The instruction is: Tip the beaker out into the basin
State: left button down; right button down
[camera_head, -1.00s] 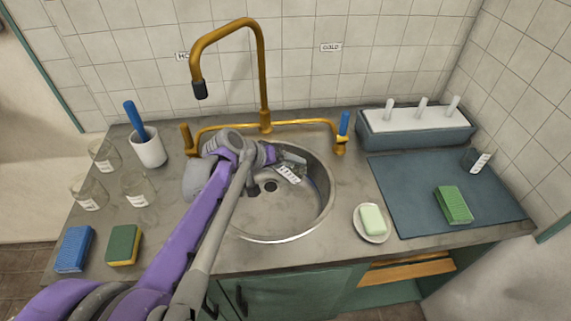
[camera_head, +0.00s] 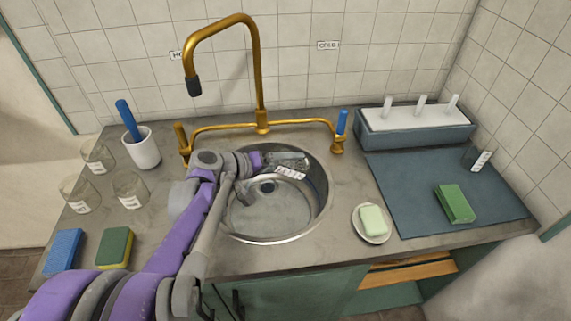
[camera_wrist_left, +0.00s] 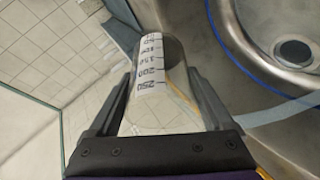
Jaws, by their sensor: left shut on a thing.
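The clear beaker (camera_head: 291,172) with a white marked label is over the basin (camera_head: 315,212), near its back. It looks tipped well over toward its side. My left gripper (camera_head: 284,162) is shut on it, reaching in from the left. In the left wrist view the beaker (camera_wrist_left: 160,88) sits between the two fingers, its graduated label facing the camera. The steel basin (camera_wrist_left: 245,75) shows at right there, with its drain. I cannot tell whether liquid is left in the beaker. My right gripper is not in view.
A brass tap (camera_head: 262,75) arches behind the basin. Glass beakers (camera_head: 130,188), a white cup (camera_head: 141,150) and sponges (camera_head: 115,247) stand at left. A soap dish (camera_head: 370,236), a blue-grey mat (camera_head: 410,205) and a rack (camera_head: 415,128) are at right.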

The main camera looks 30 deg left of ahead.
pick_arm(q)
jog(key=shift+f+n+t+h+b, duration=0.35)
jog(key=shift+t+h+b, duration=0.2)
jog(key=shift+b, duration=0.2)
jog(key=shift+t, duration=0.25)
jog(key=shift+r, duration=0.2)
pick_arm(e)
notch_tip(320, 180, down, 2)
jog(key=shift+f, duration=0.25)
pick_arm(q)
jog(key=f+t+h+b, duration=0.1)
jog(key=b, duration=0.2)
jog(key=shift+a+f+n+t+h, duration=0.15)
jog(key=shift+n+t+h, duration=0.1)
jog(key=shift+n+t, duration=0.15)
jog(key=shift+s+t+b, duration=0.1)
jog(key=shift+t+b, duration=0.3)
jog(key=shift+b, duration=0.2)
jog(key=shift+n, duration=0.25)
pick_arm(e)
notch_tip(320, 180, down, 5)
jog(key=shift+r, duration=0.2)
pick_arm(q)
jog(key=shift+r, duration=0.2)
